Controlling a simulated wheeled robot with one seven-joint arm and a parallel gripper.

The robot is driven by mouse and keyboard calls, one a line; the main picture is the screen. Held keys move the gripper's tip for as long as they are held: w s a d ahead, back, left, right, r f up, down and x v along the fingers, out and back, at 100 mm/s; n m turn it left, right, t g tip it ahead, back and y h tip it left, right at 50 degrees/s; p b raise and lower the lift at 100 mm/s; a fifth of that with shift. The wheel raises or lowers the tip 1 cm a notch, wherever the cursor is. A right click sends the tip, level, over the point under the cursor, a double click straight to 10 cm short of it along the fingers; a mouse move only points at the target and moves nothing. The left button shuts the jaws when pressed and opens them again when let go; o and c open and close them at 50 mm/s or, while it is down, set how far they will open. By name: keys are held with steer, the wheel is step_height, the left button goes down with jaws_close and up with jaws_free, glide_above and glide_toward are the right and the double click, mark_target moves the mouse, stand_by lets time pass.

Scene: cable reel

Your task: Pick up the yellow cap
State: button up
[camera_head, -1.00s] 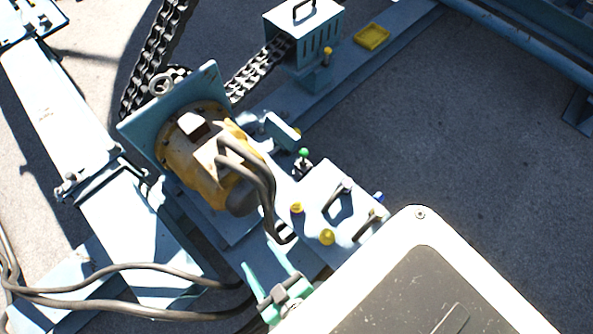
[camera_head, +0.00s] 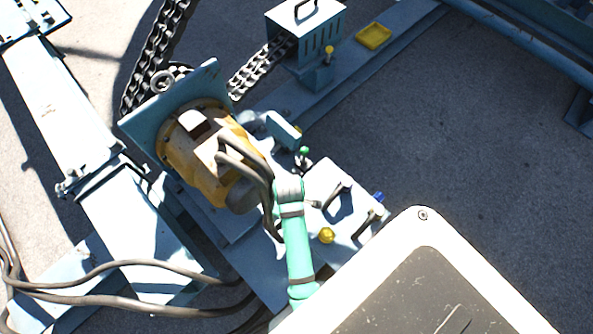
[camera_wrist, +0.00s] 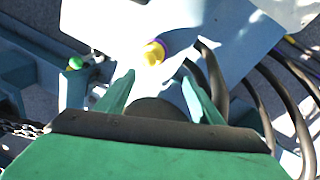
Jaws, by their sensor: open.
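A yellow cap (camera_wrist: 153,52) with a purple rim shows in the wrist view, on a pale blue surface just beyond my fingertips. My gripper (camera_wrist: 159,82) is open and empty. Its two green fingers are spread, with the cap ahead of the gap between them and apart from both. In the head view my arm covers the spot by the hoses where a small yellow piece showed earlier. A round yellow knob (camera_head: 327,236) is visible there, right of my arm; I cannot tell whether it shows in the wrist view.
A yellow-brown motor (camera_head: 192,160) with dark hoses (camera_head: 250,165) stands left of my arm. A green knob (camera_head: 304,151), levers (camera_head: 338,196) and a blue knob (camera_head: 378,197) are close by on the pale panel. A yellow tray (camera_head: 373,36) lies at the back. Open ground is at right.

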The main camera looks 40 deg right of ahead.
steer(key=shift+n+g+y, duration=0.3)
steer(key=shift+g+y, duration=0.3)
steer(key=shift+g, duration=0.2)
steer(key=d+r, duration=0.3)
steer(key=shift+w+d, duration=0.15)
steer(key=shift+d, duration=0.05)
step_height(320, 180, down, 11)
steer(key=shift+d+r, duration=0.1)
steer(key=shift+r, duration=0.05)
steer(key=shift+c, duration=0.2)
steer(key=c, duration=1.2)
steer(key=shift+c, duration=0.2)
